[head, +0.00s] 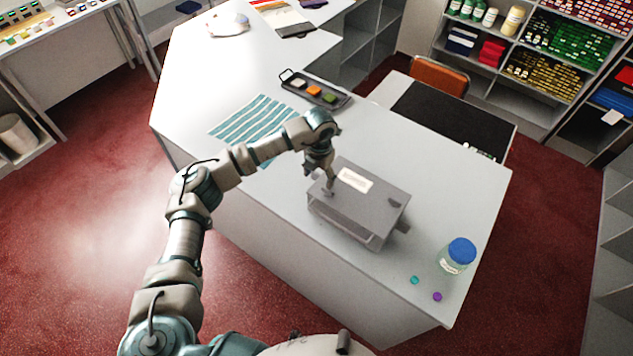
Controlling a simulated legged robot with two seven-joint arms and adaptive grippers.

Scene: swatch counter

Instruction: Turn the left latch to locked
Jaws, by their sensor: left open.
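A grey box (365,205) with a white label on its lid stands on the white counter. My left gripper (328,185) is at the box's upper left edge, pointing down, with its fingers apart. I cannot tell whether the fingers touch the box. The left latch is not clearly visible; the gripper and the small size hide that part of the box. A small dark part sticks out at the box's right side (403,226). My right gripper is not in view.
A clear jar with a blue lid (461,250) stands right of the box, near a teal bead (414,280) and a purple bead (437,297). A striped cloth (252,119) and a dark tray of colored pieces (315,90) lie behind. The counter (455,190) is bare right of the box.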

